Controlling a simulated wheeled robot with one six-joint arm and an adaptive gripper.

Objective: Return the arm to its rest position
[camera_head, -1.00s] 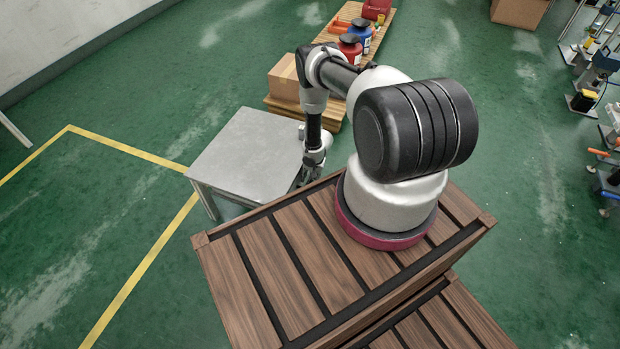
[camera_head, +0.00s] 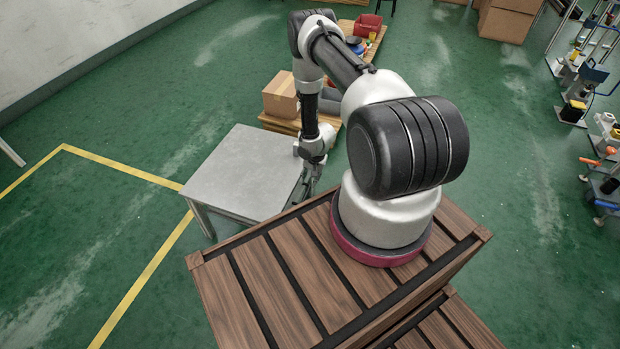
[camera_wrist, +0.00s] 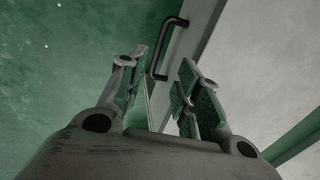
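My arm rises from its base on the wooden deck and bends over, with the forearm hanging down. My gripper (camera_head: 308,190) points down beside the right edge of the grey metal table (camera_head: 238,165) in the head view. In the wrist view my gripper (camera_wrist: 160,90) shows two fingers spread apart with a gap between them. Nothing is held in the gap. A dark handle (camera_wrist: 168,48) on a pale surface shows beyond the fingers.
A cardboard box (camera_head: 281,95) sits on a low pallet behind the table. A red container (camera_head: 368,24) stands farther back. Large boxes (camera_head: 507,18) and several equipment stands are at the right. Green floor with yellow lines (camera_head: 120,166) is clear at left.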

